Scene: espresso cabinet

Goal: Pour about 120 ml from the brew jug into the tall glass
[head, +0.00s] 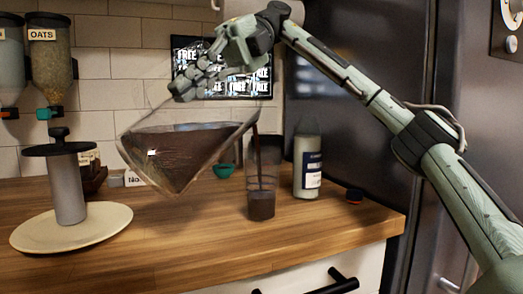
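The brew jug (180,150) is clear glass, partly filled with dark brown liquid. It is tilted in the air above the counter, its spout down to the right. My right gripper (197,82) is shut on the jug at its upper side; the exact contact is hard to see. A thin dark stream runs from the spout into the tall glass (262,180). The tall glass stands upright on the counter, with dark liquid in roughly its lower third. My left gripper is not in view.
The wooden counter (180,245) is clear in front. A grey press-like piece (68,185) stands on a round board (110,222) at left. A teal cup (223,170) sits behind the jug.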

